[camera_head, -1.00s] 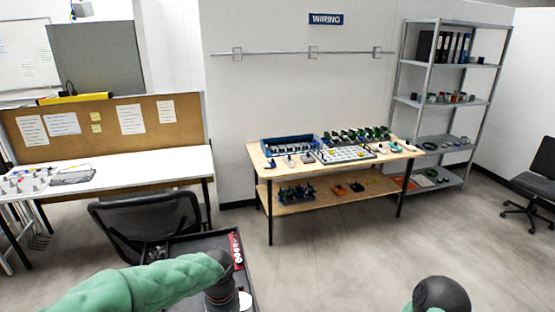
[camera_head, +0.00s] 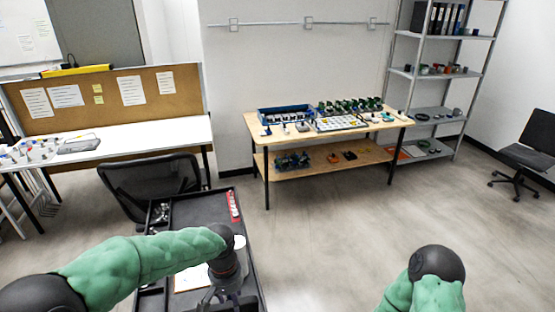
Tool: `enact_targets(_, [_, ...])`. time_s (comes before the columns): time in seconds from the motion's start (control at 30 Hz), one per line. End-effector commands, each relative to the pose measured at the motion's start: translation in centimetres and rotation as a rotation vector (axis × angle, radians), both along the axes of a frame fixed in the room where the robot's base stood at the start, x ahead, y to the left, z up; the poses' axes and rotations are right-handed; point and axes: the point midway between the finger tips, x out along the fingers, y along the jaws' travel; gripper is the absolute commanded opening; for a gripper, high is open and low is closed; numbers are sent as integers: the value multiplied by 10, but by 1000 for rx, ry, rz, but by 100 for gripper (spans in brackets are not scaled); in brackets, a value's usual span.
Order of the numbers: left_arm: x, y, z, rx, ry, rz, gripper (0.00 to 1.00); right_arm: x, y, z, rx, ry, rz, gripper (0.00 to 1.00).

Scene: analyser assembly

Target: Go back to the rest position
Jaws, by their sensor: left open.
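My left arm comes in from the left with a green sleeve. My left gripper (camera_head: 221,295) points down over a dark tray cart (camera_head: 184,193) at the bottom centre. It is open, and I see nothing held in it. Its fingertips are small and near the bottom edge. My right arm shows only as a green sleeve and a dark round joint at the bottom right. My right gripper is out of view.
The cart holds a red strip with white round parts (camera_head: 234,206) and a white sheet (camera_head: 190,278). A black chair (camera_head: 150,185) stands behind it. A wooden table (camera_head: 262,131) with parts stands further back, beside a metal shelf (camera_head: 430,72).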

Motion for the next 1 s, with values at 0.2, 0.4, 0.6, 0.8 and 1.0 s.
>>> enact_targets(0.2, [-4,-7,-34,-47,18,-12,44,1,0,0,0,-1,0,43])
enact_targets(0.4, [-13,-15,-76,-109,33,-19,44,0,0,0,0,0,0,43])
enact_targets(0.6, [-35,-26,-138,-202,48,-3,44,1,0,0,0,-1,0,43])
enact_targets(0.8, [-69,-32,-198,-282,45,45,44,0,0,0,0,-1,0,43])
enact_targets(1.0, [-108,-33,-245,-322,28,110,44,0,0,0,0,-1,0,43])
